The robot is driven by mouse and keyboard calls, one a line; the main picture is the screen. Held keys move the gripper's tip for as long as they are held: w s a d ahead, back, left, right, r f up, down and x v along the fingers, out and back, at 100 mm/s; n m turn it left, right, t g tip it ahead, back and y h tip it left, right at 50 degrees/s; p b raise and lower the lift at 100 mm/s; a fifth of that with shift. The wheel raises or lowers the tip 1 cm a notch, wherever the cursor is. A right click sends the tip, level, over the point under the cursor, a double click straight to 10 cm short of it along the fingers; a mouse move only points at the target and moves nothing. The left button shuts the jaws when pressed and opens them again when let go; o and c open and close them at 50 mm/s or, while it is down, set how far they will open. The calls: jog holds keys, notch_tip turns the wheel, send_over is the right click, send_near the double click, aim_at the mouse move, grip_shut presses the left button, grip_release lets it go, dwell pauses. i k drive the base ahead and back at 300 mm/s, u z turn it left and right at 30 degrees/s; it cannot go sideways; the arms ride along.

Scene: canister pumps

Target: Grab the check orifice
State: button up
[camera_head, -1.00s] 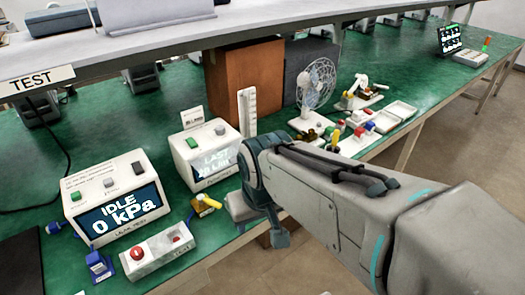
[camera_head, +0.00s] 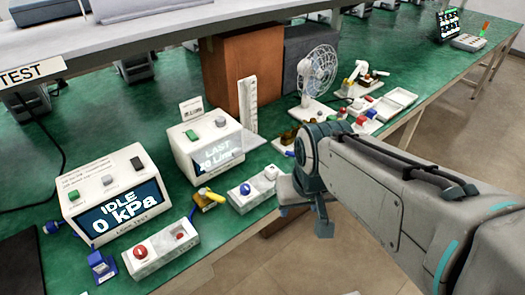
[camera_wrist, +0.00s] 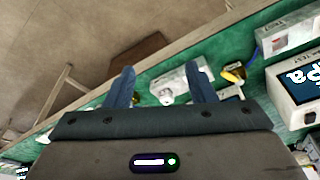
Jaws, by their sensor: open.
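No label that I can read marks the check orifice, and I cannot tell for sure which part it is. A small yellow-and-brass fitting (camera_head: 209,198) lies on the green bench in front of the right-hand meter; it also shows in the wrist view (camera_wrist: 234,73). To its right is a white block (camera_head: 240,200) with a blue knob (camera_head: 245,188) and a white round piece (camera_head: 271,173). My gripper (camera_head: 305,212) is right of the block, near the bench's front edge.
An IDLE 0 kPa meter (camera_head: 115,200) and a second meter (camera_head: 206,148) stand behind. A white block with red parts (camera_head: 160,248) and a blue fitting (camera_head: 101,265) are at front left. A fan (camera_head: 318,75) and white trays (camera_head: 400,97) are farther right. An overhead shelf spans the back.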

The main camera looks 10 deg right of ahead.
aim_at(271, 172)
jog(key=z, duration=1.7)
jog(key=i, duration=0.9)
jog(key=u, duration=2.6)
